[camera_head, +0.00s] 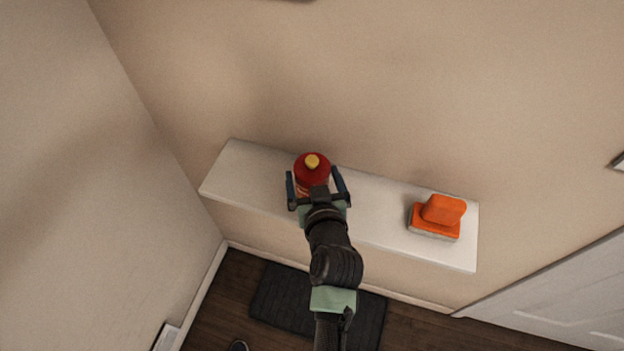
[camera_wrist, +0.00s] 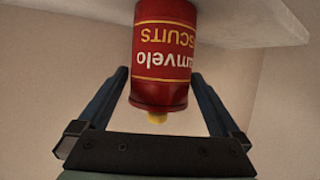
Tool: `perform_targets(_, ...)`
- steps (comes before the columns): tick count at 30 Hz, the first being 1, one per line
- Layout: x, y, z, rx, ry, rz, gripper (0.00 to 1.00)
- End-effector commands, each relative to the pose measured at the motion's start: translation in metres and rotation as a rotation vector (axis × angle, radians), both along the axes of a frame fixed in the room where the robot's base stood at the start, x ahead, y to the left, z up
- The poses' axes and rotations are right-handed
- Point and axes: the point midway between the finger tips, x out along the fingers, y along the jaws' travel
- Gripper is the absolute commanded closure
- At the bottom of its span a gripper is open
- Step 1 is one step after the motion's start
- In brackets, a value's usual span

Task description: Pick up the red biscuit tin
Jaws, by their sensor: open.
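The red biscuit tin (camera_head: 312,168) has a yellow knob on its lid and stands upright on a white wall shelf (camera_head: 385,217), left of the shelf's middle. My gripper (camera_head: 318,184) is open, with one finger on each side of the tin. In the wrist view my gripper (camera_wrist: 160,95) also shows its fingers spread wider than the tin, with gaps on both sides. The tin's lower front is partly hidden by my gripper in the head view.
An orange brush (camera_head: 438,217) with a pale underside sits near the shelf's right end. The shelf is bare between it and the tin, and at its left end. A beige wall rises behind, with another wall at the left. A dark mat (camera_head: 284,295) lies on the floor below.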

Motion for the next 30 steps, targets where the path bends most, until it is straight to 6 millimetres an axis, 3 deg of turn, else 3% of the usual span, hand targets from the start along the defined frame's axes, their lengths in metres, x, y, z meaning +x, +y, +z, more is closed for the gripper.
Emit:
perform_targets(4, 0.0105, 0.0022, -0.0036, 0.000, -0.001, 0.001, 0.00)
perform_targets(12, 0.0121, 0.0024, -0.0051, -0.001, 0.000, 0.001, 0.00)
perform_targets(26, 0.0118, 0.0021, -0.0052, -0.001, 0.000, 0.000, 0.81)
perform_targets(30, 0.0123, 0.0019, -0.0036, 0.000, -0.003, 0.000, 0.81)
